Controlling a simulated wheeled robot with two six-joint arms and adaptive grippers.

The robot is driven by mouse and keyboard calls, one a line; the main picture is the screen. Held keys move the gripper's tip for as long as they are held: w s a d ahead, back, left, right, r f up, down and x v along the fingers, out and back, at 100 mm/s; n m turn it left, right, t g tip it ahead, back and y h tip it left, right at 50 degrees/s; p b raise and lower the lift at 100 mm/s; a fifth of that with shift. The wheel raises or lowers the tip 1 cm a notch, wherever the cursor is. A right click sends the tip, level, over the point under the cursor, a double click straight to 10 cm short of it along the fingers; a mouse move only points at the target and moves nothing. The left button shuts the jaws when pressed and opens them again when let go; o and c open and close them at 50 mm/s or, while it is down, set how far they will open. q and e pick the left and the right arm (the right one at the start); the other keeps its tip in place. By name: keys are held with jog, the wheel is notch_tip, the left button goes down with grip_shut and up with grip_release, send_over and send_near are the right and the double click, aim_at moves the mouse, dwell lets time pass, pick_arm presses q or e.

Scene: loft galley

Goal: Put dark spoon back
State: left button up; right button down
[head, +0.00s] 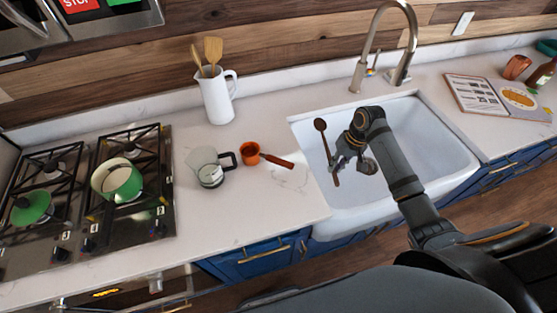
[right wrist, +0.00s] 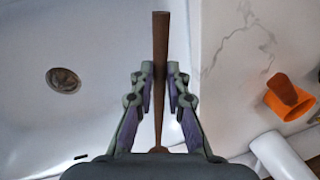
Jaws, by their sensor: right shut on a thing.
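The dark brown spoon (head: 321,126) is in my right gripper (head: 345,163), over the left part of the white sink (head: 435,155). Its bowl points up and away in the head view, and its handle runs down past the fingers. In the right wrist view, the fingers (right wrist: 160,85) are closed on either side of the spoon's slim brown shaft (right wrist: 160,40). A white pitcher (head: 218,100) with light wooden utensils (head: 212,52) in it stands upright at the back of the counter, left of the sink. My left gripper is not in view.
A glass jug (head: 210,175) and an orange cup with a brown handle (head: 250,153) stand on the counter between stove (head: 130,215) and sink. The tall faucet (head: 376,45) rises behind the sink. An open book (head: 470,95) lies at right.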

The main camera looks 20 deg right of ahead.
aim_at(282, 187)
jog(key=shift+w+a+p, duration=0.1)
jog(key=shift+a+p, duration=0.2)
jog(key=shift+a, duration=0.2)
jog(key=a+p, duration=0.3)
jog(key=a, duration=0.6)
jog(key=shift+w+r, duration=0.1)
jog(key=shift+w, duration=0.05)
jog(key=a, duration=0.2)
jog(key=a+p, duration=0.1)
jog(key=shift+s+a, duration=0.2)
jog(key=shift+a, duration=0.2)
jog(key=shift+a+f, duration=0.1)
jog(key=shift+f, duration=0.2)
jog(key=shift+a+r+p, duration=0.15)
jog(key=shift+a+p, duration=0.2)
jog(key=a, duration=0.1)
jog(key=a+p, duration=0.2)
jog(key=shift+s+a+f, duration=0.1)
jog(key=shift+a+f, duration=0.1)
jog(key=shift+f, duration=0.1)
jog(key=shift+a+f, duration=0.1)
jog(key=shift+f, duration=0.15)
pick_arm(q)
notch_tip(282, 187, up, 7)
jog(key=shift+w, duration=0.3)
pick_arm(e)
jog(key=shift+f, duration=0.1)
